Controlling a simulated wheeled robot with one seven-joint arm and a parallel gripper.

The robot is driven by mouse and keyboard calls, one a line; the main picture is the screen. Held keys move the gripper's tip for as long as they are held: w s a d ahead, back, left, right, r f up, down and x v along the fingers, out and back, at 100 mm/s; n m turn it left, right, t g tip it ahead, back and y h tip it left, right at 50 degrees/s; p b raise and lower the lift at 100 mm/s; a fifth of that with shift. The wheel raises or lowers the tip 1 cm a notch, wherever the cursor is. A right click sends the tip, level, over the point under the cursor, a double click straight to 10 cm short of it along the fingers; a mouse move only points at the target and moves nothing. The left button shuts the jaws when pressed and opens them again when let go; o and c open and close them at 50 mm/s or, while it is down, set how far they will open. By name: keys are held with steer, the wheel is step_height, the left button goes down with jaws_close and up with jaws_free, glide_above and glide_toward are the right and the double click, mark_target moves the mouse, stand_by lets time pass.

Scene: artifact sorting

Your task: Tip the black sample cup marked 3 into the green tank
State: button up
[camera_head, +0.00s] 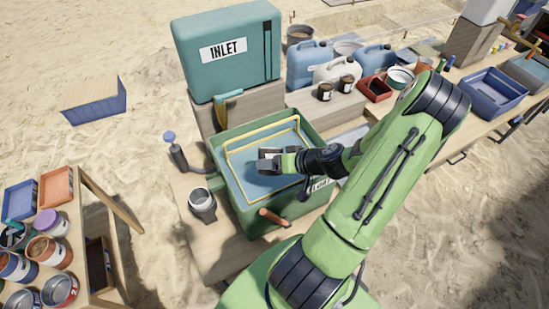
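The green tank (228,183) stands on a wooden bench in the middle, with a yellow-edged frame and blue-grey contents inside. My gripper (264,160) is over the tank's inside, its fingers pointing left. The fingers look apart, with nothing visible between them. Two small dark cups with pale labels, one on the left (325,92) and one on the right (346,84), stand on a wooden block behind the tank. Their marks are too small to read, so I cannot tell which is marked 3. My gripper is well apart from both.
A teal INLET box (228,55) stands behind the tank. A grey cup (202,203) and a lever (177,155) are on its left. Jugs (308,62), a red tray (375,88) and a blue bin (492,90) line the back bench. Paint cans (48,250) fill the shelf at lower left.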

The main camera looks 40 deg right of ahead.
steer(key=shift+f+g+p, duration=0.25)
steer(key=shift+g+p, duration=0.05)
steer(key=shift+p, duration=0.35)
steer(key=shift+f+m+y+p, duration=0.1)
steer(key=shift+m+y+p, duration=0.2)
steer(key=shift+y+p, duration=0.1)
steer(key=shift+w+d+f+m+g+y+p, duration=0.1)
steer(key=shift+f+m+g+y+p, duration=0.2)
steer(key=shift+p, duration=0.45)
steer(key=shift+m+g+y+p, duration=0.1)
steer(key=shift+g+p, duration=0.3)
steer(key=shift+p, duration=0.3)
